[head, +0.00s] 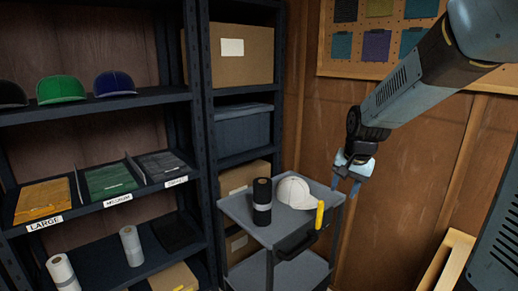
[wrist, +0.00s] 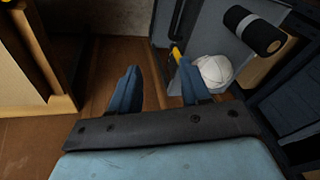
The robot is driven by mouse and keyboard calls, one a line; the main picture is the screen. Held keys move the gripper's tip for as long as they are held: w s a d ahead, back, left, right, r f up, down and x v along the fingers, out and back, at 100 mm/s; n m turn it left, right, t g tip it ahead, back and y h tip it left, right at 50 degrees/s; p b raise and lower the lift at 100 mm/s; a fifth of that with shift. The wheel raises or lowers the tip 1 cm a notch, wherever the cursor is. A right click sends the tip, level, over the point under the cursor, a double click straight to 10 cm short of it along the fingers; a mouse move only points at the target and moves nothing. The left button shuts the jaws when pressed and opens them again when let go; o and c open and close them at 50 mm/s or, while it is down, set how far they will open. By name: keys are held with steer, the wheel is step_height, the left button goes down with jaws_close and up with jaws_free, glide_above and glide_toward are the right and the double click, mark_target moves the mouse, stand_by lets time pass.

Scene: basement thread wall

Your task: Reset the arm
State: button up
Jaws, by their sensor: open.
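My gripper (head: 354,176) hangs at the end of my arm, in front of the wooden wall and at the right edge of the grey cart (head: 238,211). In the wrist view my gripper (wrist: 157,90) shows two blue fingers spread apart with nothing between them. A white cap (head: 294,192) sits on the cart's top, left of my gripper; it also shows in the wrist view (wrist: 213,72). A dark roll with a pale band (head: 262,201) stands beside the cap. A yellow-handled item (head: 320,215) is at the cart's right edge.
A dark shelf unit (head: 100,103) at left holds caps, folded cloths in labelled bays and rolls. A narrower rack (head: 244,91) holds boxes. A pegboard (head: 378,68) with swatches hangs behind my arm. A wooden frame (head: 447,262) stands low at right. Wall space right of the cart is clear.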

steer(key=s+r+n+t, duration=0.1)
steer(key=s+r, duration=0.3)
steer(key=s, duration=0.7)
steer(key=s+r+n+t, duration=0.1)
steer(key=s+r+n, duration=0.3)
steer(key=s, duration=0.6)
steer(key=shift+s+a+r+n+h, duration=0.3)
steer(key=shift+s+r, duration=0.1)
steer(key=shift+r, duration=0.35)
